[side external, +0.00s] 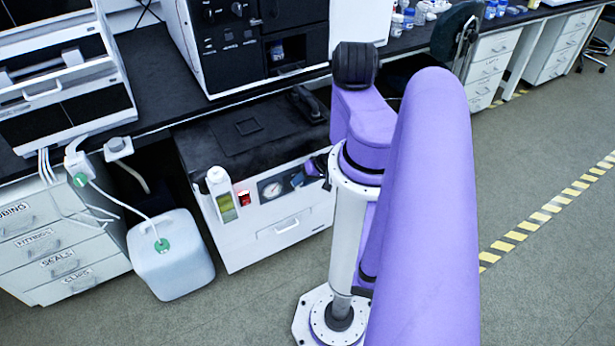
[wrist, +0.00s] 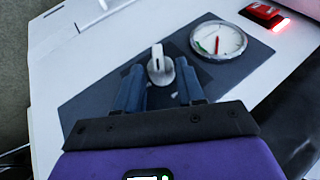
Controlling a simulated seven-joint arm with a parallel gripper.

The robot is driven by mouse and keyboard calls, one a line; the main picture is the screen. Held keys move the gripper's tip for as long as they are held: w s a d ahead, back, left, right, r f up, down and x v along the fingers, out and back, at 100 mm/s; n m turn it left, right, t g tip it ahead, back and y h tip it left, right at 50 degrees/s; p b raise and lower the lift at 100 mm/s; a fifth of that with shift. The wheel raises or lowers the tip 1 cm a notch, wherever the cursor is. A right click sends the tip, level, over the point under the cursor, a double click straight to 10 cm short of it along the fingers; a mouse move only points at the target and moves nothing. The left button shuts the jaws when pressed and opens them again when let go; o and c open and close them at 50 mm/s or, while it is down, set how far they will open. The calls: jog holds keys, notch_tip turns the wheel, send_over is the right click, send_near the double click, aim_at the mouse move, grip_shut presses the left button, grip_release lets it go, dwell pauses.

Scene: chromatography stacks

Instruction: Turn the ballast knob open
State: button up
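The ballast knob (wrist: 159,65) is a silver-grey knob with a raised pointer grip, on a dark panel on the front of the white pump box (side external: 290,235). In the wrist view its grip points roughly straight up the picture. My gripper (wrist: 160,82) is open, with one blue-grey finger on each side of the knob. Small gaps show between the fingers and the knob, so it does not look clamped. In the side view my gripper (side external: 312,170) is at the front panel, and my arm partly hides this area; the knob is hard to make out there.
A round gauge (wrist: 218,41) with a red needle sits beside the knob, and a lit red switch (wrist: 264,14) lies past it. A sight-glass bottle (side external: 222,194) stands at the pump's left. The bench (side external: 165,75) overhangs behind; a white jug (side external: 172,262) stands on the floor.

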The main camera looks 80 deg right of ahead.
jog(key=v, duration=1.7)
jog(key=shift+r, duration=0.2)
jog(key=shift+s, duration=0.1)
